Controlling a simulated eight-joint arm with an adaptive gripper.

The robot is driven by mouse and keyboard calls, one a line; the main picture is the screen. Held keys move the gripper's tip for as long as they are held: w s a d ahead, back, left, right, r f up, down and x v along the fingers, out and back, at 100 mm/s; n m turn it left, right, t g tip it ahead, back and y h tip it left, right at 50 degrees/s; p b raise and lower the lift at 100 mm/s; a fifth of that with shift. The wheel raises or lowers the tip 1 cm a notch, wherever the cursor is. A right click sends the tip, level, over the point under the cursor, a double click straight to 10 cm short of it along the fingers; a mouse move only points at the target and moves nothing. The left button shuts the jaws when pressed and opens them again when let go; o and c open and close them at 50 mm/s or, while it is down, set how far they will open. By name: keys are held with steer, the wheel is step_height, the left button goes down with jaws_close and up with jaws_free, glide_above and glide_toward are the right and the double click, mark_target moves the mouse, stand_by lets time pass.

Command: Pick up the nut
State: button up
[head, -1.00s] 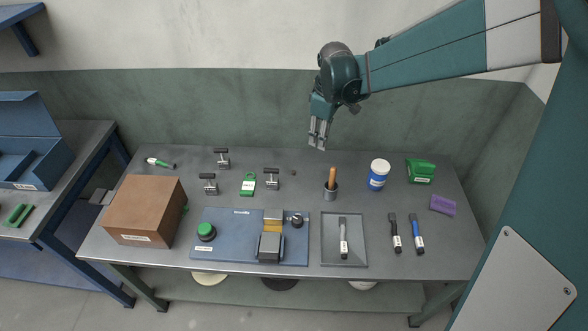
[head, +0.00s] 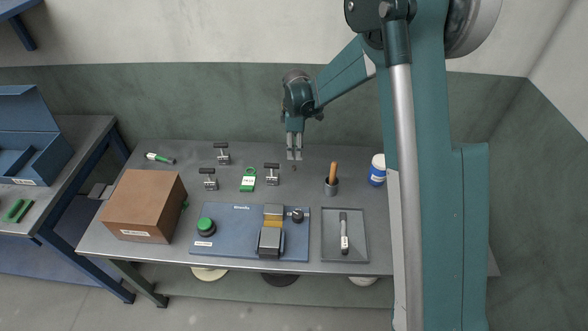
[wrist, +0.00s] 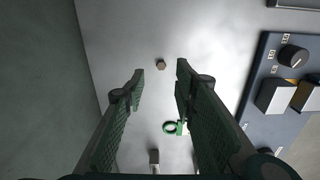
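The nut (wrist: 161,64) is a small brownish hexagonal piece lying flat on the grey bench (wrist: 120,30). In the wrist view it shows between and just beyond my two fingertips. In the head view the nut (head: 294,168) is a tiny dark spot on the back part of the bench, right below my gripper (head: 294,157). My gripper (wrist: 160,72) is open and empty, pointing down above the nut, with its green padded fingers apart on either side.
Clamps (head: 272,174) and a green tag (head: 248,179) stand left of the nut. A cup with a wooden handle (head: 332,182) is to the right. The blue fixture board (head: 225,225) lies in front. Bare bench surrounds the nut.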

mark_target(295, 166)
steer(key=shift+a+f, duration=0.15)
steer(key=shift+f, duration=0.2)
steer(key=shift+f, duration=1.25)
steer(key=shift+f, duration=0.1)
steer(key=shift+s+f+b, duration=0.1)
steer(key=shift+f+b, duration=0.7)
steer(key=shift+f, duration=1.7)
steer(key=shift+c, duration=0.2)
steer(key=c, duration=0.8)
